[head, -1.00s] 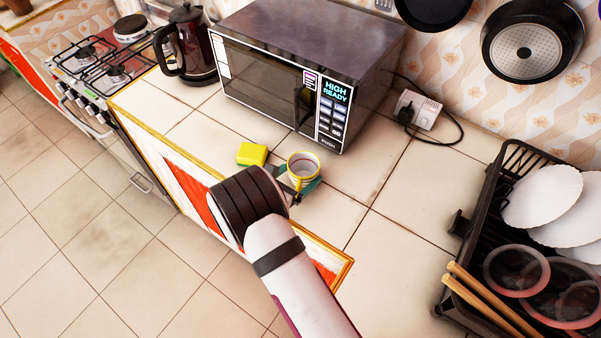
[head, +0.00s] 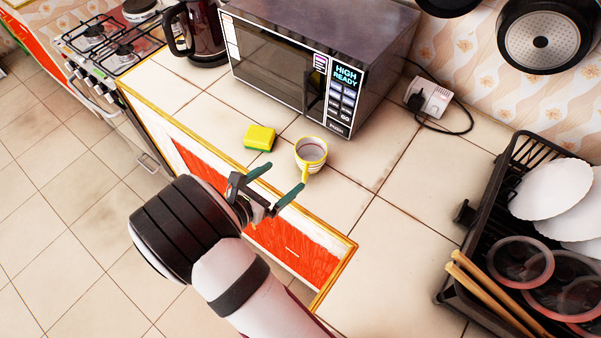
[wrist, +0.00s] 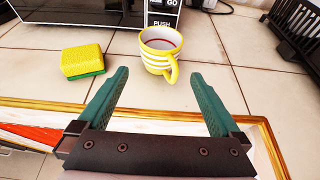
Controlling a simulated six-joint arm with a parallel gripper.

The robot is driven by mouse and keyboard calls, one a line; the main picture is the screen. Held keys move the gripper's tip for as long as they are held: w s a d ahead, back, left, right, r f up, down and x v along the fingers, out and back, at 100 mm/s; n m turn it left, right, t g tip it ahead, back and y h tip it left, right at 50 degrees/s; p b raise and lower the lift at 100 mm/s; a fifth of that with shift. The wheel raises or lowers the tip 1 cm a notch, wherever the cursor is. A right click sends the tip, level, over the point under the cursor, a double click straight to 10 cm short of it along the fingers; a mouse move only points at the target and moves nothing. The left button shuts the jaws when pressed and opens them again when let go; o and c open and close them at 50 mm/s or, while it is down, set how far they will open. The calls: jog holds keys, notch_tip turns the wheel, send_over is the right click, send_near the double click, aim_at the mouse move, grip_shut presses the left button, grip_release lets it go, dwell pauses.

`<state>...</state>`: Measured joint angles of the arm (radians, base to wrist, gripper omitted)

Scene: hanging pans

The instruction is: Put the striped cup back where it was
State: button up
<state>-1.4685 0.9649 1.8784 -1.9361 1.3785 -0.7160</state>
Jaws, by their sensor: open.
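The striped cup (head: 311,153), white with yellow bands and a yellow handle, stands upright on the tiled counter in front of the microwave. In the wrist view the cup (wrist: 160,52) is ahead of my fingers, with its handle pointing toward me and to the right. My gripper (head: 275,183) is open and empty, near the counter's front edge and apart from the cup. Its two green fingers (wrist: 157,100) are spread wide in the wrist view, with only counter between them.
A yellow-green sponge (head: 259,138) lies left of the cup. The microwave (head: 300,65) stands behind, with a kettle (head: 203,35) to its left. A dark dish rack (head: 465,212) with plates and bowls is at the right. Pans (head: 545,40) hang on the wall.

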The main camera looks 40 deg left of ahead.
jog(key=w+d+r+m+g+h, duration=0.2)
jog(key=d+r+m+g+h, duration=0.15)
jog(key=d+m, duration=0.4)
jog(key=w+d+r+m+g+h, duration=0.15)
jog(key=d+r+m, duration=0.3)
jog(key=d, duration=0.65)
jog(key=w+d+r+m+g+h, duration=0.1)
jog(key=d+r+m+g+h, duration=0.25)
jog(key=d+m, duration=0.45)
jog(key=s+d+r+m+g+y, duration=0.2)
jog(key=s+d+m+g, duration=0.4)
jog(key=d, duration=0.3)
jog(key=s+a+r+m+y, duration=0.1)
jog(key=s+r+m+y, duration=0.1)
jog(key=s+m+y, duration=0.6)
jog(key=shift+s+a+m+t, duration=0.4)
jog(key=shift+s+m, duration=0.75)
jog(key=shift+m, duration=2.65)
jog(key=shift+r, duration=0.1)
